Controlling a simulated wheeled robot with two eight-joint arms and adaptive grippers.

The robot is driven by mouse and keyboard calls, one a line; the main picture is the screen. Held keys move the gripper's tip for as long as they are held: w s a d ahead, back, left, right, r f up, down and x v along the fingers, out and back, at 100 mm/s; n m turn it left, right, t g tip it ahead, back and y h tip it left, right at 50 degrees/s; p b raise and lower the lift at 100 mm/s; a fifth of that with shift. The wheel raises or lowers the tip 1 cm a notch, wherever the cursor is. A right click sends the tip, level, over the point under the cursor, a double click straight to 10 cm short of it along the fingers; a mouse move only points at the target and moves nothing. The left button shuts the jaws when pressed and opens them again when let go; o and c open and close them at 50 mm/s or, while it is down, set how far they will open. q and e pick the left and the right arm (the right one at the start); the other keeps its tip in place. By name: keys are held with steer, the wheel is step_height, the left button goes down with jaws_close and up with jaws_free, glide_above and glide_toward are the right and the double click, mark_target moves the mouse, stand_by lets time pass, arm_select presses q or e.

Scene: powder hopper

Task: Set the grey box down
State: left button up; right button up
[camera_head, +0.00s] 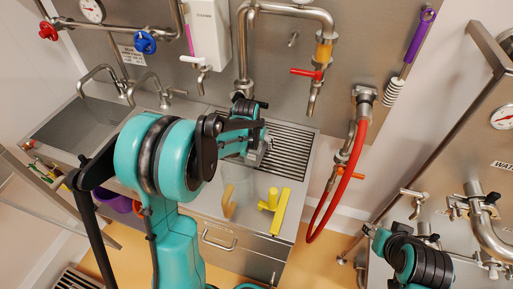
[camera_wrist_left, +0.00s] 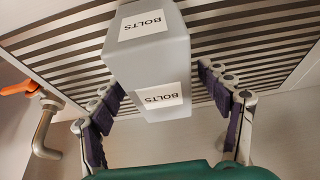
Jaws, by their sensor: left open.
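The grey box (camera_wrist_left: 148,52) with white BOLTS labels is at the slatted drainboard in the left wrist view; it appears to rest on the slats, though its underside is hidden. My left gripper (camera_wrist_left: 162,88) is open, with one dark-padded finger on each side of the box and visible gaps between. In the head view the left gripper (camera_head: 252,150) is over the left part of the drainboard (camera_head: 290,150), where the arm and gripper mostly cover the box. Part of my right arm shows at the lower right of the head view; I cannot make out its gripper.
The sink basin (camera_head: 80,125) is left of the drainboard. A yellow tool (camera_head: 278,212) is on the counter in front. A pipe with a red-handled valve (camera_head: 305,73) hangs behind, and a red hose (camera_head: 335,195) runs down at the right. The drainboard's right part is clear.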

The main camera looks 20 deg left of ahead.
arm_select(q)
steer(key=c, duration=1.6)
steer(key=shift+r, duration=0.15)
